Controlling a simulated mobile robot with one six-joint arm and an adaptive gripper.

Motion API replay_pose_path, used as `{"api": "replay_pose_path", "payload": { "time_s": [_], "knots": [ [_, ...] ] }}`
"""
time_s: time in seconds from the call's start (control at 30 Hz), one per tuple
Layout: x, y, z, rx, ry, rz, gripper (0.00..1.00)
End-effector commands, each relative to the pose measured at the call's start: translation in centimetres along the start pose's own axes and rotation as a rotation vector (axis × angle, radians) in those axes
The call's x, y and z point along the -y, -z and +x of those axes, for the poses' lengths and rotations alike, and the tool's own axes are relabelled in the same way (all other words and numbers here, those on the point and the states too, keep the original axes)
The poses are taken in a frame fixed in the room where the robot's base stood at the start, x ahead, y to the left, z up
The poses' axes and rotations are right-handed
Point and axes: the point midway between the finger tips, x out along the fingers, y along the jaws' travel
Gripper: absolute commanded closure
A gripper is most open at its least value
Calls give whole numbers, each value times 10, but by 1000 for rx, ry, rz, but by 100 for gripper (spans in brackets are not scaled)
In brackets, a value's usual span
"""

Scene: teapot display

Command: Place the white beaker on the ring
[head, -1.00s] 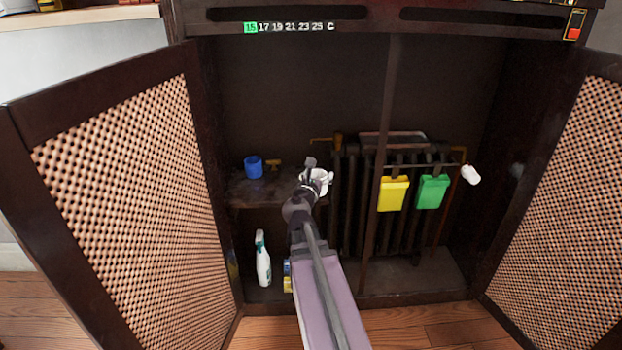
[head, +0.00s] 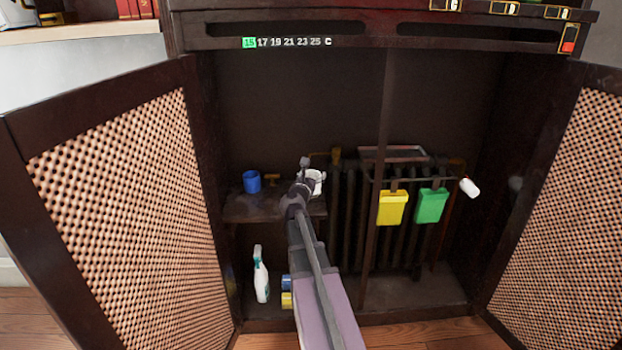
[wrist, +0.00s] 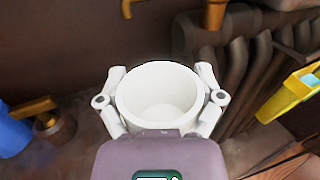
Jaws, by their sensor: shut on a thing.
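The white beaker (head: 317,182) is held over the right end of the shelf in the cabinet, left of the radiator. In the wrist view the beaker (wrist: 160,100) is upright, open at the top and looks empty. My gripper (wrist: 161,72) is shut on it, one finger on each side. In the head view my gripper (head: 304,177) hides part of the beaker. I cannot make out the ring for certain in either view. Whether the beaker's base touches anything is hidden.
A blue cup (head: 251,181) and a brass tap (head: 272,177) are on the shelf (head: 250,209) to the left. A dark radiator (head: 345,220), with yellow (head: 392,208) and green (head: 432,205) containers, stands right. A spray bottle (head: 261,275) is below. Open doors flank the cabinet.

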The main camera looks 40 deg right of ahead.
Motion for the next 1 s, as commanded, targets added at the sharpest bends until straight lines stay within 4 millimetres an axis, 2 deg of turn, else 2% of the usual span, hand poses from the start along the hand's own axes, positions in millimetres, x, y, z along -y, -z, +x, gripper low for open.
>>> {"api": "replay_pose_path", "payload": {
  "time_s": [0.03,0.1,0.33,0.8,1.0],
  "knots": [
    [-6,2,13,0,0,0,69],
    [-12,3,25,0,0,0,69],
    [-24,6,51,0,1,0,69],
    [-26,6,54,0,0,0,69],
    [-26,16,54,0,0,0,69]
  ]
}}
